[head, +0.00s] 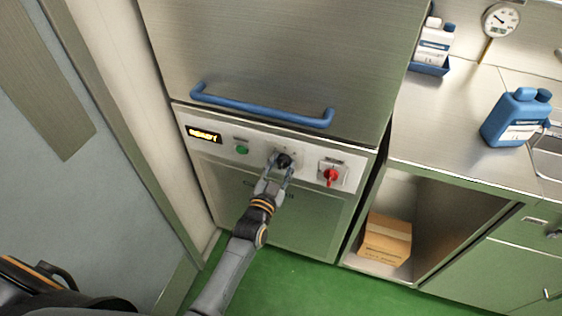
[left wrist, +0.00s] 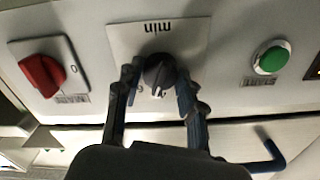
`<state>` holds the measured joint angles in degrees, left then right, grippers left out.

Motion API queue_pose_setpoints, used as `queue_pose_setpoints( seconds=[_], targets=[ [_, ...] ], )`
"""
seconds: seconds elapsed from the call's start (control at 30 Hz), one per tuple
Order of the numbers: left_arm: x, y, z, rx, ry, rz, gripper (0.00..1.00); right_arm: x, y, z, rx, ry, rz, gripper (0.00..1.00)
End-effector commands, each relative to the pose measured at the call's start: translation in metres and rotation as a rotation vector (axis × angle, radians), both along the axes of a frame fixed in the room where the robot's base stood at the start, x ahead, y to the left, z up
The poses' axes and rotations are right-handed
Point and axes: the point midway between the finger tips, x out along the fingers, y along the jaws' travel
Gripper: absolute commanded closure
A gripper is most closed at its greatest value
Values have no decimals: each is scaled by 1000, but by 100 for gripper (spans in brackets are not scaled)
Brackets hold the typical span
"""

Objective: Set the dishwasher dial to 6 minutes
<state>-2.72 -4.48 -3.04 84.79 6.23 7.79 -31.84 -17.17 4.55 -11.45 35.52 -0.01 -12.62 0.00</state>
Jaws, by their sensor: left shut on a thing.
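The dishwasher (head: 265,213) is a steel cabinet with a light control panel. Its black dial (head: 284,160) is in the middle of the panel. In the left wrist view the dial (left wrist: 159,71) sits on a white plate marked "min", which appears upside down. My left gripper (head: 280,165) has its fingers on either side of the dial and is shut on it; the fingers also show in the left wrist view (left wrist: 157,88). The dial's numbers are too small or hidden, so I cannot read its setting. My right gripper is not in view.
A red switch (head: 331,176) is right of the dial; a green button (head: 242,149) and lit display (head: 204,135) are left. A blue handle (head: 262,108) runs above. A cardboard box (head: 386,240) sits in the open bay at right.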

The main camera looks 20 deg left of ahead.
Motion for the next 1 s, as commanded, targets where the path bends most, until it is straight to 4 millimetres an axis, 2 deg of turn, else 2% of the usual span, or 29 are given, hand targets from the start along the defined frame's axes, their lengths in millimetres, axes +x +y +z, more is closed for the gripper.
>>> queue_pose_setpoints(
  seconds=[0.1, 0.5, 1.0],
  targets=[
    [0, -1, 2, 98, -2, 0, 93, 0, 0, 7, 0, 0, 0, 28],
    [0, -1, 0, 355, -12, 0, 93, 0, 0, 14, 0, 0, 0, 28],
    [0, -1, -1, 436, -15, 0, 93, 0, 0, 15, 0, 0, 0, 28]
  ],
)
